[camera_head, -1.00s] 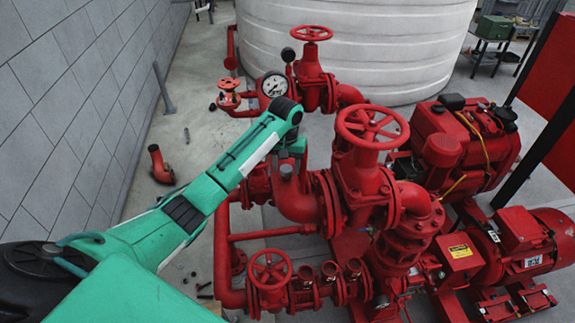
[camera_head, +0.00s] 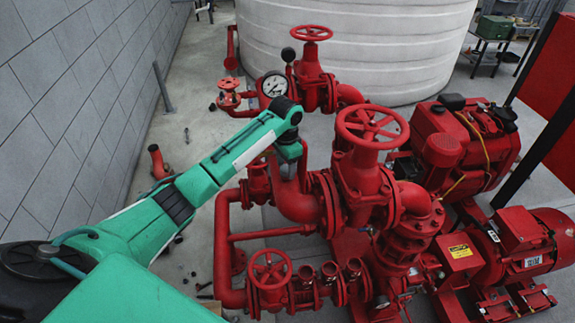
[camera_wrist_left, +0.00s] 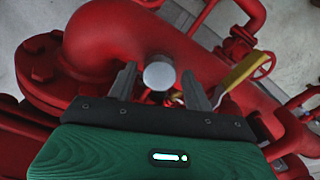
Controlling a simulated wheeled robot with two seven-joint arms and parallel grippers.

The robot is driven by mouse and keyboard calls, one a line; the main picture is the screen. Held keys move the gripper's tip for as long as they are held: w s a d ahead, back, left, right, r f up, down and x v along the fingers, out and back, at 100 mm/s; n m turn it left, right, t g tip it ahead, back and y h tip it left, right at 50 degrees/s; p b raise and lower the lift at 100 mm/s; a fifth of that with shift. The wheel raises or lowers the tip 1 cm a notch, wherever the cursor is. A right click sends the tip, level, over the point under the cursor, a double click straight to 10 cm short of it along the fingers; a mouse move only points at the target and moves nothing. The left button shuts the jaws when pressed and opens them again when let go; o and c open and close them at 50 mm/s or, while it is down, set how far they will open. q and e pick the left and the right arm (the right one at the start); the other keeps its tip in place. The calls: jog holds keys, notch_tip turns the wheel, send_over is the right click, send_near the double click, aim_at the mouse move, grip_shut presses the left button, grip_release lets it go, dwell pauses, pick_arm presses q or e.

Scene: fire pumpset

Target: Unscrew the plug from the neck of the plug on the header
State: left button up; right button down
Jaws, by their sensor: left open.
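The plug (camera_wrist_left: 159,74) is a round grey cap on the big red header pipe (camera_wrist_left: 205,62), seen end-on in the left wrist view. My left gripper (camera_wrist_left: 158,82) is open, with one dark finger on each side of the plug. A gap shows between the plug and each finger, so they look apart. In the head view my left gripper (camera_head: 290,154) points down over the header, left of the large red valve. There the wrist mostly covers the plug, and the neck under it is hard to make out. My right gripper is not in view.
A large valve with a red handwheel (camera_head: 372,127) stands right of my left gripper. A pressure gauge (camera_head: 275,85) stands behind it. A lower handwheel (camera_head: 270,269) is in front. A yellow lever (camera_wrist_left: 237,71) lies right of the fingers.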

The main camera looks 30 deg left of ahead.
pick_arm(q)
jog(key=m, duration=0.8)
jog(key=shift+m, duration=0.4)
jog(key=c, duration=0.9)
jog(key=n, duration=0.3)
jog(key=shift+d, duration=0.1)
jog(key=shift+c, duration=0.2)
jog(key=shift+n, duration=0.8)
jog(key=n, duration=0.2)
jog(key=shift+n, duration=1.3)
